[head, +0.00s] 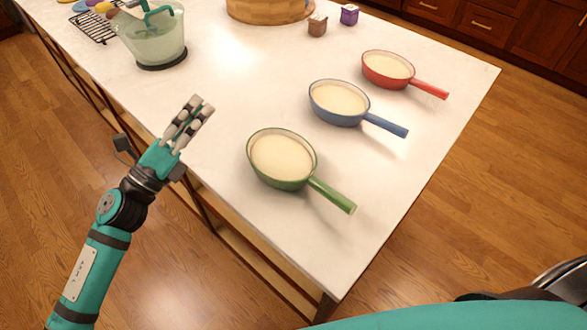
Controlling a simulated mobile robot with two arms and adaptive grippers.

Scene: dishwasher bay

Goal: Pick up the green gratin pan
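The green gratin pan (283,160) stands upright on the white countertop, nearest to me of three pans. It is round, holds a pale cream filling, and its green handle (333,195) points to the lower right, toward the counter's right edge. My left gripper (201,105) is to the left of the pan, apart from it, over the counter's near-left edge. Its two fingers point up and away with a gap between them, and nothing is held. My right gripper is not in view.
A blue pan (338,98) and a red pan (388,66) stand behind the green one, handles to the right. A glass bowl (152,45), a wire rack (93,29), a round wooden container (265,10) and two small boxes are farther back. The counter left of the pans is clear.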

